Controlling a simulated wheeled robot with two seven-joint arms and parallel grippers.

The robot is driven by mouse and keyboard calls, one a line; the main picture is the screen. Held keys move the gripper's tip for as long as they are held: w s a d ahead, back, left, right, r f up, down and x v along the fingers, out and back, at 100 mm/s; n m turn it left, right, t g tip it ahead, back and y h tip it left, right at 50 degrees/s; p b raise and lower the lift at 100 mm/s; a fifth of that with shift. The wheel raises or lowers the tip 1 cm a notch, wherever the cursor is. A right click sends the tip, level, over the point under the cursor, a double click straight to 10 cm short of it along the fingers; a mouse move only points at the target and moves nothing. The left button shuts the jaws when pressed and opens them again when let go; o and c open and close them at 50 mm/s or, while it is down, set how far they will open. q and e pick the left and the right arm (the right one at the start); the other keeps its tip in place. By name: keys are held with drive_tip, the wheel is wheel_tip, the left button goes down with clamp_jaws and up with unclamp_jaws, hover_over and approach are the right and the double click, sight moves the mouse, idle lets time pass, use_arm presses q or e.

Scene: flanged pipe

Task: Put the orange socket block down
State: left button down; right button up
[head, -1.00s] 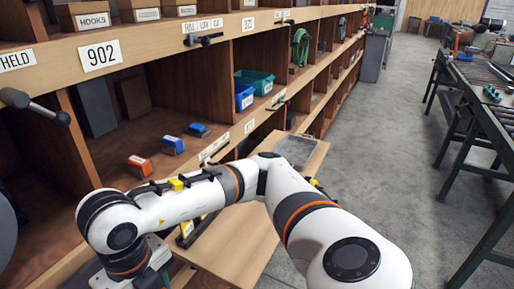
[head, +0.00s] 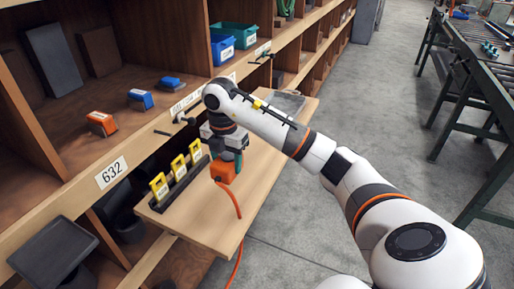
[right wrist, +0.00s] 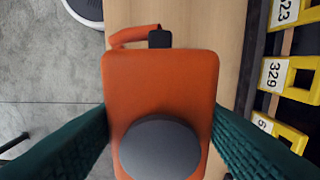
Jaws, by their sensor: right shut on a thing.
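The orange socket block (head: 224,172) is in my right gripper (head: 228,158) over the wooden pull-out board, in the head view. Its orange cord (head: 237,203) runs down across the board and over its edge. In the right wrist view the block (right wrist: 160,75) fills the space between the two green fingers (right wrist: 160,132), which close on its sides. A round dark grey disc (right wrist: 160,147) shows on its face. I cannot tell whether the block touches the board. My left gripper is not in view.
The wooden board (head: 207,222) is bare in front of and right of the block. A black rack with yellow numbered tags (head: 178,174) stands left of it. Shelf compartments hold small orange (head: 101,123) and blue boxes (head: 140,99). A grey panel (head: 288,105) lies at the board's far end.

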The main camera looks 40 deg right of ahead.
wheel_tip(320, 180, down, 5)
drive_tip(key=shift+r, duration=0.15)
wheel_tip(320, 180, down, 4)
drive_tip(key=shift+f+p, duration=0.2)
drive_tip(key=shift+p, duration=0.2)
drive_tip(key=shift+f, duration=0.1)
drive_tip(key=shift+f, duration=0.1)
drive_tip(key=o, duration=1.2)
wheel_tip(320, 180, up, 12)
drive_tip(key=shift+r, duration=0.15)
